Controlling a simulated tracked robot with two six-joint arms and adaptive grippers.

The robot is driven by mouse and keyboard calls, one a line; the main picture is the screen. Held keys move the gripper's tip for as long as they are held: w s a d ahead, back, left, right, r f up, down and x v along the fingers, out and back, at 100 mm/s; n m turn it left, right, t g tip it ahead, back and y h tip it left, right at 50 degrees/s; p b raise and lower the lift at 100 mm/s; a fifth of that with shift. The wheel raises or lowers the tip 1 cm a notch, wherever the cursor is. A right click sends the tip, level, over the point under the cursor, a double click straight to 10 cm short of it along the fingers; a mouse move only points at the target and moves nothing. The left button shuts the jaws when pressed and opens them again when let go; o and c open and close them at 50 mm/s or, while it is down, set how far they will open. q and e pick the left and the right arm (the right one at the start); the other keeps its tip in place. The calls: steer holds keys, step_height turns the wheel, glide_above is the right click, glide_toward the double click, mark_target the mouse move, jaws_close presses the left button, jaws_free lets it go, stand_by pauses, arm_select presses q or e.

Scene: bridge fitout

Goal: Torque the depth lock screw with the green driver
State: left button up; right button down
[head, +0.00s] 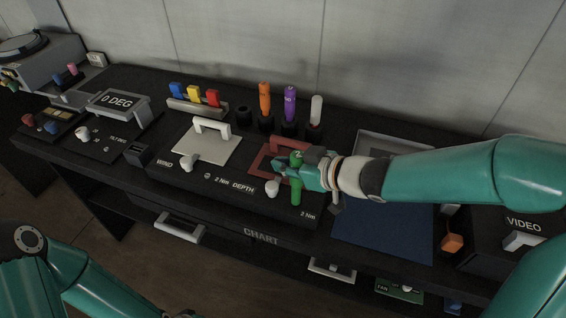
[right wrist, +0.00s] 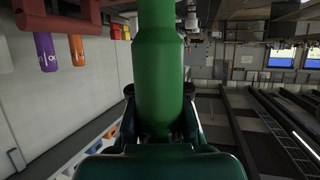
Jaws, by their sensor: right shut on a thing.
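My right gripper (head: 298,172) is shut on the green driver (head: 296,190), over the right part of the DEPTH panel (head: 248,204). The driver looks near upright, and its lower end is close to the right "2 Nm" label. I cannot tell whether its tip touches anything. The depth lock screw is not visible; the driver covers that area. In the right wrist view the green driver (right wrist: 160,75) fills the middle, between the fingers. A pale knob (head: 272,187) sits left of the driver. My left arm shows at lower left, with its gripper out of view.
Orange (head: 265,98), purple (head: 290,103) and white-topped (head: 316,110) drivers stand in black holders behind, beside an empty holder (head: 242,115). A red frame (head: 262,160) lies by my gripper. The WIND panel's white plate (head: 208,150) is left; a blue mat (head: 385,235) is right.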

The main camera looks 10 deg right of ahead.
steer(key=shift+f+p, duration=0.1)
steer(key=shift+p, duration=0.2)
stand_by(1.3)
step_height(320, 180, up, 6)
steer(key=p, duration=0.6)
stand_by(0.3)
steer(key=shift+s, duration=0.1)
stand_by(0.4)
